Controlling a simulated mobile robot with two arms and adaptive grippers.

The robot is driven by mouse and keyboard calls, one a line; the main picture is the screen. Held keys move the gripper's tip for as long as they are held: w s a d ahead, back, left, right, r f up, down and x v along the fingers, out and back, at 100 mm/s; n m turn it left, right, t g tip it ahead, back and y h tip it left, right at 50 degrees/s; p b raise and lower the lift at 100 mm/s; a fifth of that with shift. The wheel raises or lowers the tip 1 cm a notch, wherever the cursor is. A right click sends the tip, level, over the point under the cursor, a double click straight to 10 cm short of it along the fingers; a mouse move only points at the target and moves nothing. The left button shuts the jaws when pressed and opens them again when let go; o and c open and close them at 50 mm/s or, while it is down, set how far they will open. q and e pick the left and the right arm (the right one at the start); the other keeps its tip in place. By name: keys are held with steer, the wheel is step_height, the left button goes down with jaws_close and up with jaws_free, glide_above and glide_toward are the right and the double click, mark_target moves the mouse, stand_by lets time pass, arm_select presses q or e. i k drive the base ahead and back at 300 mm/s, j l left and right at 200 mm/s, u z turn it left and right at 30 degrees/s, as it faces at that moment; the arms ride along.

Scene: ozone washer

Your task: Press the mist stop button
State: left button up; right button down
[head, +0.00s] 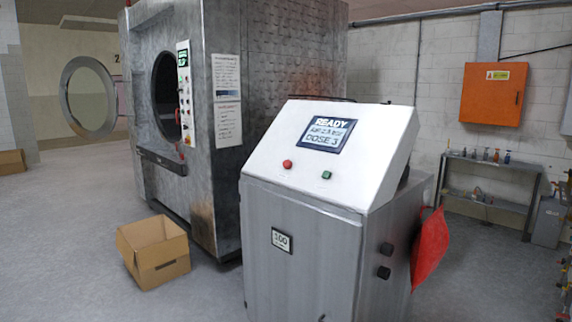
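A grey metal console cabinet (300,245) with a white sloped top (260,145) stands in the middle foreground. Its screen (327,135) reads READY and DOSE 3, with a middle line too small to read surely. Below the screen are a round red button (287,164) and a small green button (326,175). No readable label shows which is the mist stop button. The large metal washer (275,70) behind has a narrow control panel (184,95) with small buttons, too small to read. Neither of my grippers is in view.
An open cardboard box (154,252) lies on the floor left of the console. A red cloth-like item (430,248) hangs at the console's right side. An orange wall box (492,94) and a metal shelf (490,165) are at the right. The left floor is mostly clear.

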mark_target(287, 163)
steer(key=j, duration=0.35)
steer(key=i+j, duration=0.1)
steer(key=j, duration=0.3)
steer(key=i+j+u, duration=0.1)
steer(key=i+j, duration=0.85)
steer(key=i+l, duration=0.1)
steer(key=i, duration=0.95)
steer(key=j+u, duration=0.05)
